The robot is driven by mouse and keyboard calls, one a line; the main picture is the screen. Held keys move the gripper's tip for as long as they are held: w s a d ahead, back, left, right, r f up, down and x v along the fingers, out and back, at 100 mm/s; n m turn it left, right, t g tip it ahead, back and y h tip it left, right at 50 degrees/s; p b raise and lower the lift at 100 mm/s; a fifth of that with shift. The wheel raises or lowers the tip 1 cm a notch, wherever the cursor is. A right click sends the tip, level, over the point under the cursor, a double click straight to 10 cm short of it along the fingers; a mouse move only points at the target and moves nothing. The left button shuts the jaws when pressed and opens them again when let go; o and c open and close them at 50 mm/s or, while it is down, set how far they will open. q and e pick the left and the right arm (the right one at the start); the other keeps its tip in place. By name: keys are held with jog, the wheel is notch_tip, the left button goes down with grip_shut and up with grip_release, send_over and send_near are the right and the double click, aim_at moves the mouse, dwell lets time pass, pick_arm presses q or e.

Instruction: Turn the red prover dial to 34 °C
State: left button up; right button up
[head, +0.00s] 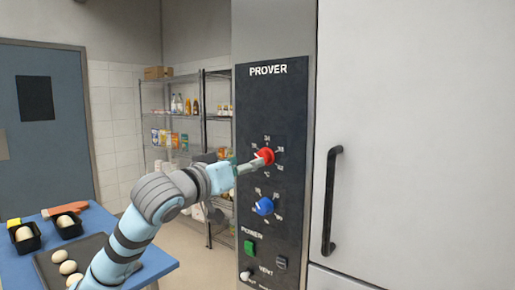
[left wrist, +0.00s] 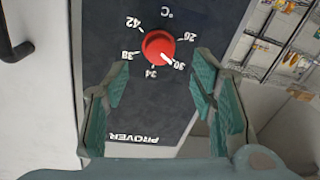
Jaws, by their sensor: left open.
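The red prover dial (head: 264,155) sits on the dark control panel (head: 285,95), below the word PROVER. In the left wrist view the panel appears upside down, and the white mark of the red dial (left wrist: 156,42) points at 30. The label 34 lies beside it, towards the 38 side. My left gripper (head: 252,164) is at the red dial in the head view. In the left wrist view my left gripper (left wrist: 161,62) is open, its teal fingers apart on either side of the dial's lower part. I cannot tell whether they touch it. My right gripper is not in view.
A blue dial (head: 263,206), a green power switch (head: 249,247) and a vent control (head: 246,276) are lower on the panel. A black door handle (head: 332,200) stands to the right. A blue table (head: 100,222) with dough is at the left, and shelves (head: 190,118) are behind.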

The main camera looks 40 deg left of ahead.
aim_at(264, 157)
pick_arm(q)
jog(key=w+p, duration=0.1)
jog(key=w, duration=0.5)
jog(key=shift+a+p, duration=0.3)
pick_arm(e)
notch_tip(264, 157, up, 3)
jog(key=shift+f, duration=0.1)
pick_arm(q)
jog(key=shift+w, duration=0.1)
jog(key=c, duration=1.1)
jog(key=shift+c, duration=0.2)
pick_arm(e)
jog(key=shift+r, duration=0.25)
pick_arm(q)
jog(key=m+p, duration=0.4)
jog(key=m, duration=0.2)
jog(key=m+t+p, duration=0.1)
jog(key=m+p, duration=0.2)
jog(key=m, duration=0.3)
jog(key=shift+a+h+p, duration=0.2)
jog(key=shift+h+p, duration=0.2)
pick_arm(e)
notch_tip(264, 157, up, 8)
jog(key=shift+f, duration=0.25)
pick_arm(q)
jog(key=shift+f+m, duration=0.1)
jog(key=shift+m, duration=0.2)
